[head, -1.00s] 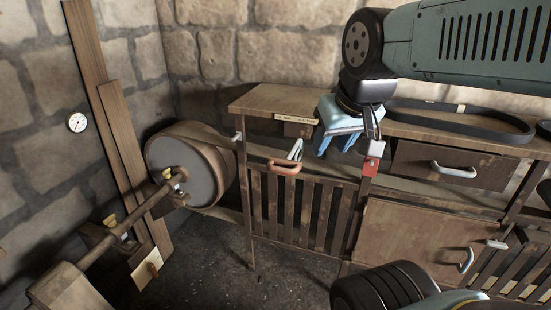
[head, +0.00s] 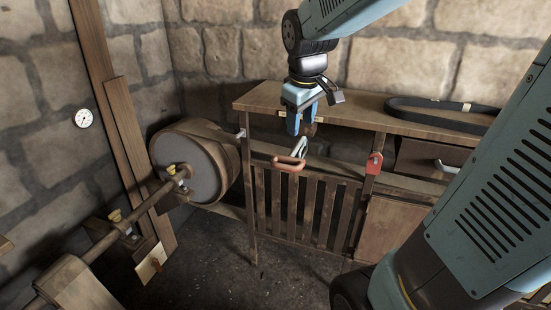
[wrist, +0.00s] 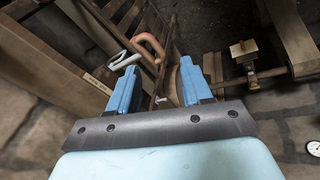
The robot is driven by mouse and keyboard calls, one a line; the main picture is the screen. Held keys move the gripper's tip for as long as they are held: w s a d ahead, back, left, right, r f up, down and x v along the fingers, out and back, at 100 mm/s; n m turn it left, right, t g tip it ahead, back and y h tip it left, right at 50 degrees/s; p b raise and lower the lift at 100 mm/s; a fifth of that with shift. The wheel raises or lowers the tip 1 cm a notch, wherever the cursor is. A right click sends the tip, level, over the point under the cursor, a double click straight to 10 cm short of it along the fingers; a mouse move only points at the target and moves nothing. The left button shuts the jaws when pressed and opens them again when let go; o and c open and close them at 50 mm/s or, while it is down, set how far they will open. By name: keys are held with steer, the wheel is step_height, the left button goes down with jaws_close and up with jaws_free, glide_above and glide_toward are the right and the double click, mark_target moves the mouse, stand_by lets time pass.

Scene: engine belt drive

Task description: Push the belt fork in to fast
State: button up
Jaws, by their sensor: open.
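A pale grey looped handle (head: 301,147), which looks like the belt fork's handle, sticks out below the bench top. It also shows in the wrist view (wrist: 125,62), just beyond the left finger. A copper-coloured handle (head: 289,164) sits close below it on the slatted gate and also shows in the wrist view (wrist: 151,46). My gripper (head: 301,129) points down just above the grey handle, open and empty. In the wrist view its blue fingers (wrist: 158,68) are apart, with no handle clearly between them. The fork's prongs cannot be made out.
A wooden bench (head: 360,107) carries a black belt loop (head: 440,112). A slatted gate (head: 302,208) stands below. A red lock-like piece (head: 374,163) hangs on the post at right. A large pulley drum (head: 187,167) and its shaft are at left. The floor (head: 230,265) before the gate is clear.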

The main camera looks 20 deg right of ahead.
mark_target(284, 165)
steer(key=w+a+f+n+g, duration=0.1)
steer(key=w+f+n+g, duration=0.1)
steer(key=w+f+n, duration=0.65)
steer(key=w+f+m, duration=0.1)
steer(key=f, duration=0.3)
steer(key=w+d+f+m, duration=0.1)
steer(key=w+f, duration=0.1)
steer(key=f, duration=0.2)
steer(key=w+f+m, duration=0.1)
steer(key=f, duration=0.3)
steer(key=shift+w+d+f+m, duration=0.1)
steer(key=shift+w+d+m, duration=0.1)
steer(key=shift+w+m, duration=0.2)
jaws_close()
